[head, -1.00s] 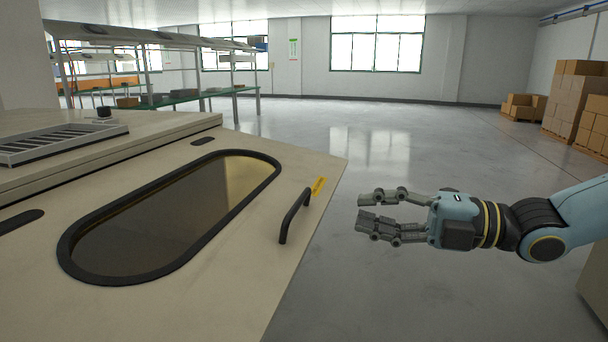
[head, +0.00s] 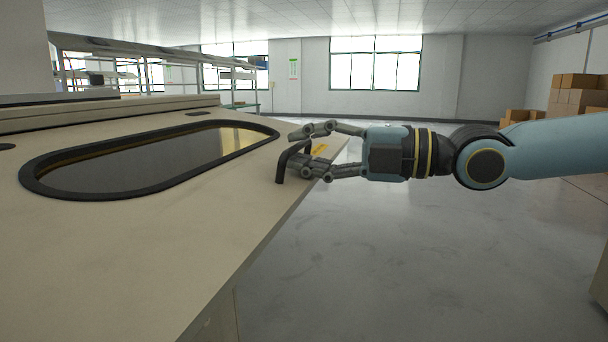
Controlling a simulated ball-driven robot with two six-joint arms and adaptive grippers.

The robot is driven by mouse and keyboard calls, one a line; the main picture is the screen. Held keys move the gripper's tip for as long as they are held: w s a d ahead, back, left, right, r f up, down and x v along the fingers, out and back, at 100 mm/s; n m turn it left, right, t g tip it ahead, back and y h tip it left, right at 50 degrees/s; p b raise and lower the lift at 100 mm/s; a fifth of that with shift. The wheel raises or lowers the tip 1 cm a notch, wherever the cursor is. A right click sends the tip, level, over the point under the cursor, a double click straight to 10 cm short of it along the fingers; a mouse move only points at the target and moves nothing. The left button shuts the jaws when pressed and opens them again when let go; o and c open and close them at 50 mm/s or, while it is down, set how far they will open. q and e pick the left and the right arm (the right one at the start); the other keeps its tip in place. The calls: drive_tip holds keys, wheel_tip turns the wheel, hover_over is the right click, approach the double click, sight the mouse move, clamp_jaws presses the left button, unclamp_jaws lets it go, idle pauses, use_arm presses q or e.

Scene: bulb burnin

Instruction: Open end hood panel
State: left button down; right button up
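The end hood panel (head: 190,235) is a beige sloping panel at the left, with a long dark-rimmed oval window (head: 150,160). A black bar handle (head: 281,165) stands up near its right edge, beside a small yellow label (head: 320,149). My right gripper (head: 298,150) reaches in from the right at the handle. Its fingers are apart, one above and one below the handle's upper part. I cannot tell whether they touch it. Part of the handle and label is hidden by the fingers. My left gripper is not in view.
Open grey floor (head: 400,250) lies right of the panel. Stacked cardboard boxes (head: 575,97) stand at the far right. A shelving rack (head: 150,70) is at the back left. Part of a beige unit shows at the lower right edge.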

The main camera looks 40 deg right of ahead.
drive_tip(key=shift+w+a, duration=0.2)
clamp_jaws()
idle(0.4)
